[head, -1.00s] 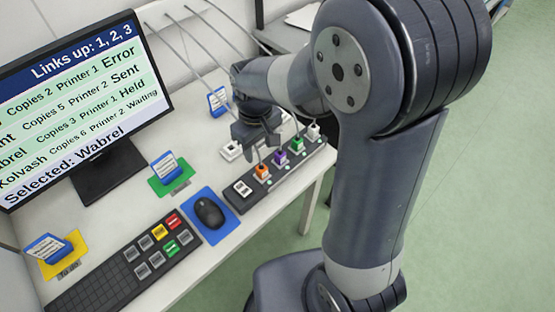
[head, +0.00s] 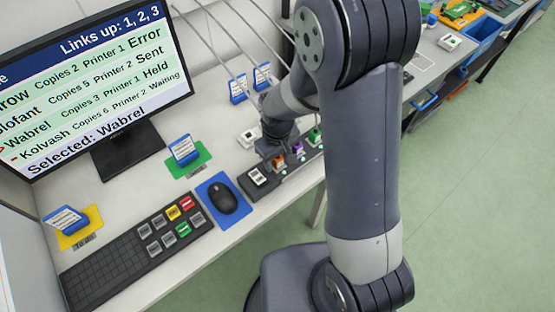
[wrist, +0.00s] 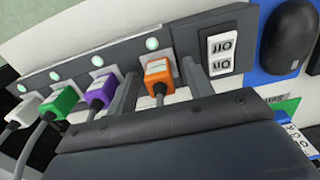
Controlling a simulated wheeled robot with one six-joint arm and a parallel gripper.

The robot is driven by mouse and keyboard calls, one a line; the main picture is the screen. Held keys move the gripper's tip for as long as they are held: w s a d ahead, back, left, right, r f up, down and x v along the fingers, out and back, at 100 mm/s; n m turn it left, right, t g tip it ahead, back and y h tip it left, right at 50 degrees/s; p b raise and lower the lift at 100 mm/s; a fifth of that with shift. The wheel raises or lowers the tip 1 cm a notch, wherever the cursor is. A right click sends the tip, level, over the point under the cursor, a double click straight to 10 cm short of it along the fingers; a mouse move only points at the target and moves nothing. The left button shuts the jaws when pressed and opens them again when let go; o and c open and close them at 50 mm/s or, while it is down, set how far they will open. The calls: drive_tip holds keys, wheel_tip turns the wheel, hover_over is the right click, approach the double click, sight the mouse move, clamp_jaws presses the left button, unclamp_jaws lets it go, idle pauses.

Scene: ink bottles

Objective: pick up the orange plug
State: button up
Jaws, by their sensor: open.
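The orange plug (wrist: 158,78) sits upright in a socket of the dark strip (wrist: 95,60), its cable running toward the camera. In the head view the orange plug (head: 278,162) is partly covered by my gripper (head: 270,154). In the wrist view my gripper (wrist: 158,72) is open, with one finger on each side of the orange plug and a visible gap to each. The left finger passes between the orange and purple plugs. The purple plug (wrist: 101,92), green plug (wrist: 61,102) and white plug (wrist: 24,112) stand in the same strip.
A black-and-white rocker switch (wrist: 222,50) is on the strip beside the right finger. A mouse (head: 222,197) lies on a blue mat, left of the strip. A keyboard (head: 120,255) and monitor (head: 90,80) are further left. Cables hang behind the strip.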

drive_tip(key=c, duration=1)
drive_tip(key=shift+o, duration=0.2)
wheel_tip(320, 180, up, 10)
drive_tip(key=shift+r, duration=0.1)
